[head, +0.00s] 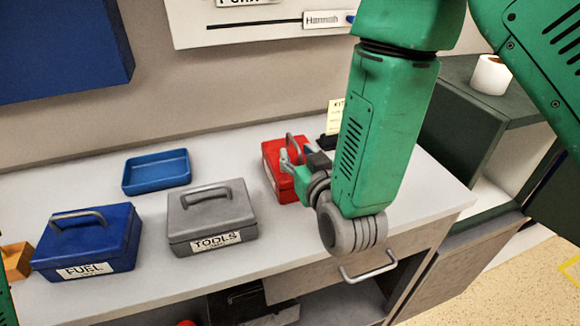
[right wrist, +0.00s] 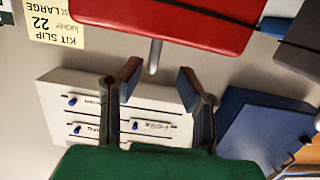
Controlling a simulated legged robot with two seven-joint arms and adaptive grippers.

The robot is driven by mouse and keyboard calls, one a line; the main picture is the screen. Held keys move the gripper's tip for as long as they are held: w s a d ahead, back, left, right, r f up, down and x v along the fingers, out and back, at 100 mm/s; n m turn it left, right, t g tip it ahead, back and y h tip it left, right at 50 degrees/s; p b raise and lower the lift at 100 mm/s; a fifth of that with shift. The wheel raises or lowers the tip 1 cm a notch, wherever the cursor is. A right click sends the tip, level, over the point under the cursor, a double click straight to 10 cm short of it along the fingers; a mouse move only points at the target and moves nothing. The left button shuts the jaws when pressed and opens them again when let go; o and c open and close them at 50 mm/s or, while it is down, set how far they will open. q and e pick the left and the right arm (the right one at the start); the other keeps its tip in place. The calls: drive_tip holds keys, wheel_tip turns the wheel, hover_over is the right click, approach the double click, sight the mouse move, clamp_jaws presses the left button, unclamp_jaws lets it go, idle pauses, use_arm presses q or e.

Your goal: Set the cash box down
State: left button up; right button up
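The red box (head: 271,158), probably the cash box, is at the back right of the desk; its label is mostly hidden. It appears to rest on the desktop. My right gripper (head: 292,163) is at its handle and hides part of the box in the head view. In the right wrist view the red box (right wrist: 200,18) is at the top. Its grey handle (right wrist: 154,57) points between the two fingers of my right gripper (right wrist: 157,72). The fingers are apart, with a gap on each side of the handle. My left gripper is not in view.
On the desk (head: 300,235) are a grey TOOLS box (head: 212,218), a blue FUEL box (head: 88,240), an empty blue tray (head: 156,171) and a wooden item (head: 17,261) at the left. A kit slip (head: 335,116) stands behind my right arm. The desk's front right is clear.

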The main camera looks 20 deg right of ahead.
sight(295, 142)
drive_tip(key=shift+w, duration=0.3)
drive_tip(key=w, duration=0.1)
drive_tip(key=w+d, duration=0.1)
drive_tip(key=w, duration=0.2)
drive_tip(key=shift+w+d+f, duration=0.15)
drive_tip(key=shift+w+f, duration=0.15)
drive_tip(key=shift+a+r, duration=0.1)
drive_tip(key=shift+a, duration=0.25)
drive_tip(key=c, duration=0.6)
drive_tip(key=shift+a, duration=0.2)
clamp_jaws()
drive_tip(key=shift+r, duration=0.1)
